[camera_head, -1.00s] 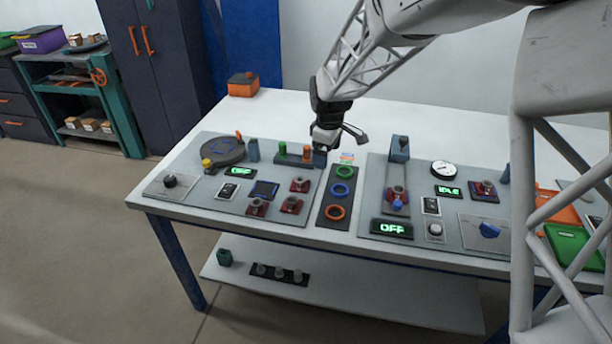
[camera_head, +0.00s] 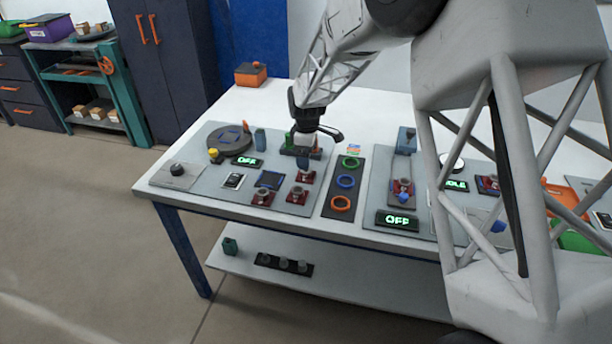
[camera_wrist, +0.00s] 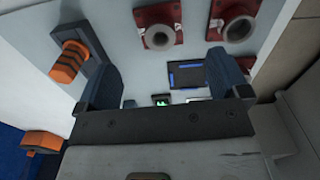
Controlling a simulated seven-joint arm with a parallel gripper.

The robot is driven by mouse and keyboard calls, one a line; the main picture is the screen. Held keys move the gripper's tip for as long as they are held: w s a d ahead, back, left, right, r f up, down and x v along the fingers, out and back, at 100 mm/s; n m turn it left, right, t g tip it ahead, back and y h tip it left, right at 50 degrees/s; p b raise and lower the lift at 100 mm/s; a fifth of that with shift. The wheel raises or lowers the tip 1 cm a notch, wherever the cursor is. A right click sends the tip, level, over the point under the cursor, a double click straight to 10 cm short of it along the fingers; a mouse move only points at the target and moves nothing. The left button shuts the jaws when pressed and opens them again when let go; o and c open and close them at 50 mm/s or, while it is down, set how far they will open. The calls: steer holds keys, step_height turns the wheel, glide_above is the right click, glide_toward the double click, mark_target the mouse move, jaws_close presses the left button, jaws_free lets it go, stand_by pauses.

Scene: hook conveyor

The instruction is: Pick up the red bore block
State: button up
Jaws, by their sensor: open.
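Several red bore blocks with grey round bores sit on the left grey panel (camera_head: 222,184). One red block (camera_head: 305,176) is nearest my gripper (camera_head: 303,163), with others in front: a right one (camera_head: 298,195) and a left one (camera_head: 263,197). In the wrist view my gripper (camera_wrist: 164,80) is open, with two blue fingers apart and nothing between them but panel and a dark screen tile (camera_wrist: 200,76).
A dark strip holds green, blue (camera_head: 345,181) and orange rings. A round dark turntable (camera_head: 229,138) is at left. Another red block (camera_head: 402,189) sits on the right panel's slide.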

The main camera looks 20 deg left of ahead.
mark_target(306, 174)
steer(key=shift+f, duration=1.15)
steer(key=shift+f, duration=2.6)
steer(key=c, duration=1.2)
